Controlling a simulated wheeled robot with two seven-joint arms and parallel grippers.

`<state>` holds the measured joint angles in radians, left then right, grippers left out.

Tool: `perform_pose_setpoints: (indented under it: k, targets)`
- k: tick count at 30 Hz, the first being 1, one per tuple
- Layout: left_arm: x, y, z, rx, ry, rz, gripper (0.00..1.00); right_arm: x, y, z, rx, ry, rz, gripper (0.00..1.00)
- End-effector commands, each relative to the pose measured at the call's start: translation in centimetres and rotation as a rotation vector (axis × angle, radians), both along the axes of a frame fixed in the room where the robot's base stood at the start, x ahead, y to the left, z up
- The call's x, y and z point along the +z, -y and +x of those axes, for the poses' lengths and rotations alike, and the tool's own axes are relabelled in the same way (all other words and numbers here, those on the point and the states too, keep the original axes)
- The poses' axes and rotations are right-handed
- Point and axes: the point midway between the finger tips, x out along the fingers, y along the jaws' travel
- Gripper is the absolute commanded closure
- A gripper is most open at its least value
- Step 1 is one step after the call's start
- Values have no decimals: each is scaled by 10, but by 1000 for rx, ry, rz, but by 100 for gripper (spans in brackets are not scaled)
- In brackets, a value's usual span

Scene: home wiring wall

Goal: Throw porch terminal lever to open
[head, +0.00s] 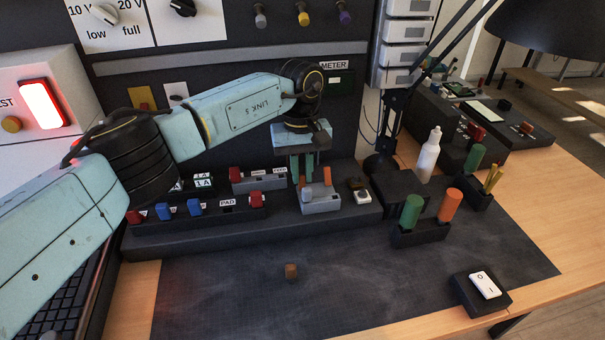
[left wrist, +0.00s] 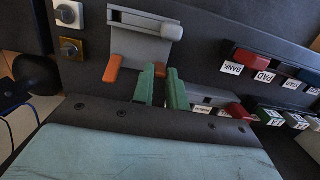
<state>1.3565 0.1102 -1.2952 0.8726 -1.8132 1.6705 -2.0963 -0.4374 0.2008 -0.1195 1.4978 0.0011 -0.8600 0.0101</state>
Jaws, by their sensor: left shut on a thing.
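A grey terminal block (head: 321,203) with two orange levers sits on the dark ledge below the wall panel. It also shows in the left wrist view (left wrist: 148,40). My left gripper (head: 302,178) reaches down over this block from above. In the left wrist view its two green fingers (left wrist: 162,84) are shut on one orange lever (left wrist: 160,71), mostly hidden between them. The other orange lever (left wrist: 112,69) stands free beside the fingers; in the head view it is the right one (head: 327,176). I cannot read a porch label on the block. My right gripper is not in view.
A small brown cube (head: 291,271) lies on the mostly clear dark mat.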

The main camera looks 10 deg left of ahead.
Motion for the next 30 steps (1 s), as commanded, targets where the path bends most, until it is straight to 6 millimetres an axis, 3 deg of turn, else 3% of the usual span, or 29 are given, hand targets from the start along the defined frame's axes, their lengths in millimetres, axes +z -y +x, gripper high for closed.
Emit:
perform_pose_setpoints:
  k: [10, 11, 16, 25, 30]
  targets:
    - [0, -1, 0, 1, -8, -2, 100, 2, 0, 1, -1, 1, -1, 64]
    - [0, -1, 0, 1, -8, -2, 84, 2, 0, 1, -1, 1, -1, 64]
    - [0, -1, 0, 0, -7, -3, 64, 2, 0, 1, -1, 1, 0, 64]
    - [2, 0, 1, 0, -6, -3, 64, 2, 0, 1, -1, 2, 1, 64]
    - [23, -1, 3, 0, -3, -3, 64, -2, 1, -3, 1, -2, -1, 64]
